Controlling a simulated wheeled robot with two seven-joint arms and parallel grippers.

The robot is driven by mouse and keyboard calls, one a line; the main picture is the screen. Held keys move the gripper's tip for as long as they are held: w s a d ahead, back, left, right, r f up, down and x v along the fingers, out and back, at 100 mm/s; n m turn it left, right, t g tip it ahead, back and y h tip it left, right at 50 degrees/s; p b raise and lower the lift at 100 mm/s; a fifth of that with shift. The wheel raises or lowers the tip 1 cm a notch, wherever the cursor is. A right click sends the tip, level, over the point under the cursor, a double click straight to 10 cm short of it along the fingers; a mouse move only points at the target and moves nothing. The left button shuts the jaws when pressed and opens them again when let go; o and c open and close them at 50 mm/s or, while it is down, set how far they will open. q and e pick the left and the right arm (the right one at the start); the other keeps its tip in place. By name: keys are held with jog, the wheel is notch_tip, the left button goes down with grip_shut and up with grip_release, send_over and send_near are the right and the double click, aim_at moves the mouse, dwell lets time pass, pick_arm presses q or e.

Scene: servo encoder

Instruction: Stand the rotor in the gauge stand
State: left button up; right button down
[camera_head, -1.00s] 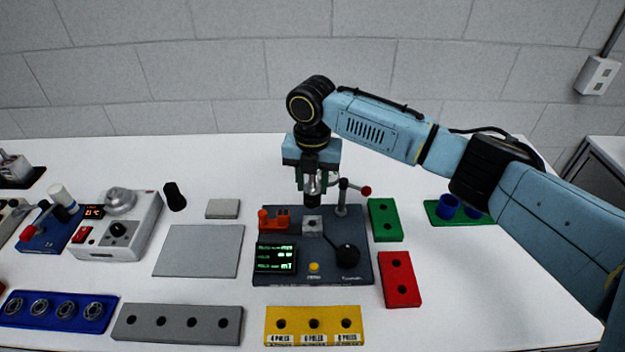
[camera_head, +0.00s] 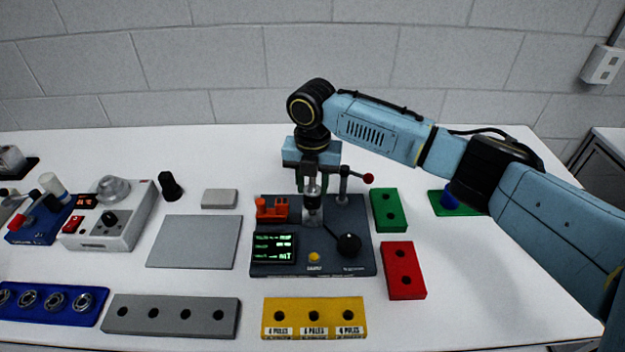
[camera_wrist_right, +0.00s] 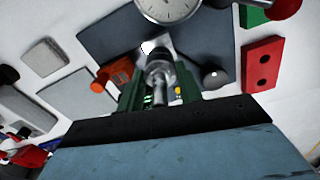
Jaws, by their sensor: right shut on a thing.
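My right gripper (camera_head: 311,178) is shut on the rotor (camera_head: 313,203), a silver and black cylinder held upright. The gauge stand (camera_head: 350,262) is a dark plate with a green-lit display, a post with a red-tipped lever, a yellow button and a black ball knob. The rotor is over the small grey block (camera_head: 312,221) on the stand; whether it is seated there I cannot tell. In the right wrist view the rotor (camera_wrist_right: 158,72) is between the green fingers, with the dial gauge (camera_wrist_right: 170,5) beyond it. My left gripper is out of view.
Green (camera_head: 388,210) and red (camera_head: 403,270) hole blocks stand right of the gauge stand. A yellow block (camera_head: 297,319) with labelled holes and a grey block (camera_head: 140,315) lie in front. A grey pad (camera_head: 195,242) and a white device (camera_head: 130,225) are at left.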

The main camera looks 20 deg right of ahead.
jog(key=shift+f, duration=0.4)
jog(key=shift+f, duration=0.2)
jog(key=shift+f, duration=0.65)
jog(key=c, duration=0.6)
grip_release()
jog(key=shift+o, duration=0.2)
notch_tip(320, 180, up, 6)
jog(key=p, duration=0.7)
jog(key=shift+r, duration=0.25)
